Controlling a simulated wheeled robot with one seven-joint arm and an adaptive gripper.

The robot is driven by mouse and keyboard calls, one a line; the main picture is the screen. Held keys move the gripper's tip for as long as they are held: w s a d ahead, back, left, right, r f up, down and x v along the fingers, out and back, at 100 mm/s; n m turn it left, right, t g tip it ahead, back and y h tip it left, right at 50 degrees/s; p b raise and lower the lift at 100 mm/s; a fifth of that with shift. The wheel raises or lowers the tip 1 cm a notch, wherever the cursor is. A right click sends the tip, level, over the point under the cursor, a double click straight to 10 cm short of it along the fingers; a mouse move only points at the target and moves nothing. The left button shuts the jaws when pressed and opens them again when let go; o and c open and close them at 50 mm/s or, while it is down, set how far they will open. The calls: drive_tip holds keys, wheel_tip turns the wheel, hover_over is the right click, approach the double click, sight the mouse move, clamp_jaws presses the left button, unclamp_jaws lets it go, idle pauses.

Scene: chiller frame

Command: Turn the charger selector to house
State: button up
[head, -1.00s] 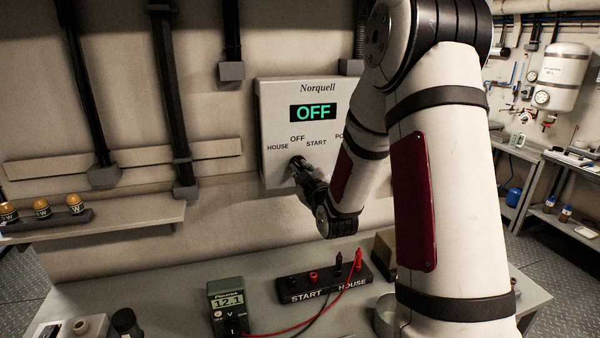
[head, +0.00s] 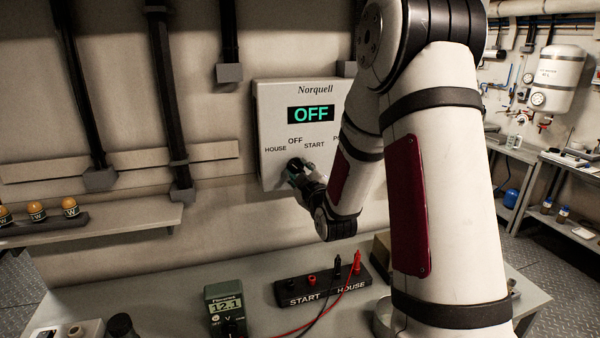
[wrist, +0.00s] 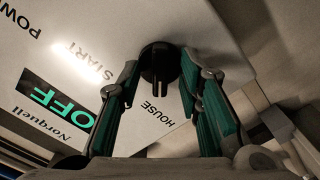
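The charger panel (head: 270,105), marked Norquell, is a pale box on the wall. Its display (head: 311,114) reads OFF in green. Labels HOUSE, OFF and START show, and another is partly hidden by my arm. In the wrist view the selector knob (wrist: 160,62) is round and black with a raised grip bar. My gripper (wrist: 160,75) has its green-padded fingers apart, one on each side of the knob, with visible gaps to the grip bar. In the head view my gripper (head: 297,167) is at the panel's lower part and covers most of the knob.
A bench below holds a meter (head: 225,305) reading 12.1, a black terminal block (head: 322,287) marked START and HOUSE, and red and black leads. A shelf (head: 130,222) with several orange-topped jars is at left. Wall conduits run above.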

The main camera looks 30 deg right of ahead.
drive_tip(key=v, duration=0.7)
drive_tip(key=shift+s, duration=0.25)
drive_tip(key=shift+a, duration=0.1)
drive_tip(key=s+a+r+m+g+y, duration=0.1)
drive_tip(key=s+a+r+m+g, duration=0.15)
drive_tip(key=a, duration=0.35)
drive_tip(key=s+a+r+m+g+y, duration=0.1)
drive_tip(key=s+a+r+g+y, duration=0.1)
drive_tip(key=s+a+g, duration=0.25)
drive_tip(key=s+a+m+g+y, duration=0.1)
drive_tip(key=s+a, duration=0.3)
drive_tip(key=s, duration=0.6)
drive_tip(key=s+a+r+m+g+y, duration=0.1)
drive_tip(key=s+a+g, duration=0.2)
drive_tip(key=s, duration=0.7)
drive_tip(key=shift+a+r+g, duration=0.2)
drive_tip(key=shift+a+g, duration=0.2)
drive_tip(key=shift+a, duration=0.75)
